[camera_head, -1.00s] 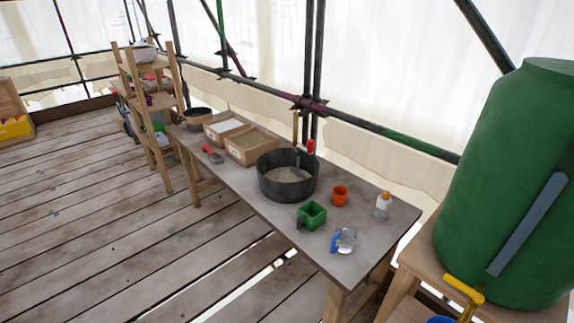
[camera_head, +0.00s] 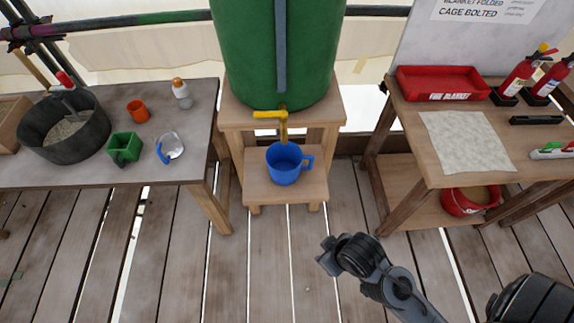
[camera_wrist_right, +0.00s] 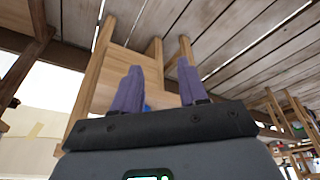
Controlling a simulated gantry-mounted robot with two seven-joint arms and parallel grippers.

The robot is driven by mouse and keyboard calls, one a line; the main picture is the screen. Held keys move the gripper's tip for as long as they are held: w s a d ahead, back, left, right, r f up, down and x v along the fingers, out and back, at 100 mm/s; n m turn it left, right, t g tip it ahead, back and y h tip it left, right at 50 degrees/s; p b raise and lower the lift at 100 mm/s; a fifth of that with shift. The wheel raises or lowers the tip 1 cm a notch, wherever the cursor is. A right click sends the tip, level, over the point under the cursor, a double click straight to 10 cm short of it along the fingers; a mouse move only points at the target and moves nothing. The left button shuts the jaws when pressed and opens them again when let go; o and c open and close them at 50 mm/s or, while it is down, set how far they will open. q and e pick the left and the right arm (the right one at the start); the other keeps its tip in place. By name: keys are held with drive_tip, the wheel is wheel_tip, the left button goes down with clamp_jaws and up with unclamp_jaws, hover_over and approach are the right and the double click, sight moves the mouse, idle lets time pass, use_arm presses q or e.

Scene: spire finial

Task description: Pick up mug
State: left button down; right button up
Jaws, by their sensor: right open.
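A blue mug (camera_head: 288,165) stands upright on the low wooden shelf below the yellow tap of the green barrel, its handle pointing right. My right gripper (camera_head: 326,257) reaches in from the lower right in the head view. It is in front of the low shelf, apart from the mug and a little to its right. In the right wrist view its two purple fingers (camera_wrist_right: 161,88) are spread with nothing held. A small patch of blue shows beyond them, too little to identify. My left gripper is not in view.
The green barrel (camera_head: 279,45) and yellow tap (camera_head: 271,115) are directly above the mug. The left table holds an orange cup (camera_head: 138,111), a green container (camera_head: 124,147) and a clear vessel with a blue handle (camera_head: 170,149). The right table (camera_head: 411,148) flanks the shelf. Floor before it is open.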

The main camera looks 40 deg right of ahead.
drive_tip(key=shift+c, duration=0.3)
drive_tip(key=shift+c, duration=1)
drive_tip(key=shift+d, duration=0.1)
